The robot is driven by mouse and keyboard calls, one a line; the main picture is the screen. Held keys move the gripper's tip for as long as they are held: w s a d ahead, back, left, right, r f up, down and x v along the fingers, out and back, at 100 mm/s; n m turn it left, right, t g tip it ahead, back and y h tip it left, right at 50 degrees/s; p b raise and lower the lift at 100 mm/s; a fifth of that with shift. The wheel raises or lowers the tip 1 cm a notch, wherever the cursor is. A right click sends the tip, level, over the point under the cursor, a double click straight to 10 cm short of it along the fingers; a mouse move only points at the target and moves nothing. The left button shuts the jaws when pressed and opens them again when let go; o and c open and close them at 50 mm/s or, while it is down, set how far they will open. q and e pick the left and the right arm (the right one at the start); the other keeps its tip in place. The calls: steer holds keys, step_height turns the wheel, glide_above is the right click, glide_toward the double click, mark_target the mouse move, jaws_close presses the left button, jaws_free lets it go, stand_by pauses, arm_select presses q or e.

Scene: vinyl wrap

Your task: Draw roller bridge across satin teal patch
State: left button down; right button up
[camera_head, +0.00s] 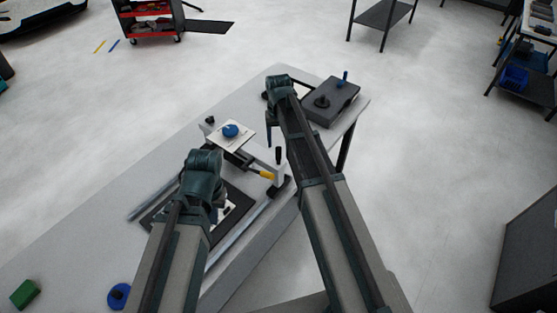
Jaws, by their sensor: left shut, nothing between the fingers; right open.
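A pale bridge-like bar with a yellow grip (265,174) and an upright black knob (278,154) spans the far part of the fixture; I take it for the roller bridge. Beyond its left end is a white plate with a blue round piece (231,130). A dark framed panel (238,199) lies nearer, largely covered by my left arm; I cannot make out a teal patch on it. My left gripper (203,183) is over this panel, shut and empty, its fingertips hidden by the wrist. My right gripper (271,122) is open, beyond the yellow grip and apart from it.
A grey box with black and blue knobs (333,101) stands at the table's far right corner. A green block (25,294) and a blue round piece (119,295) lie at the near left. The light table (95,225) is clear on its left side.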

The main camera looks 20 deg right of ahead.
mark_target(279, 154)
step_height(279, 154, down, 7)
steer(key=b, duration=0.6)
steer(key=shift+f, duration=0.1)
jaws_close()
stand_by(1.1)
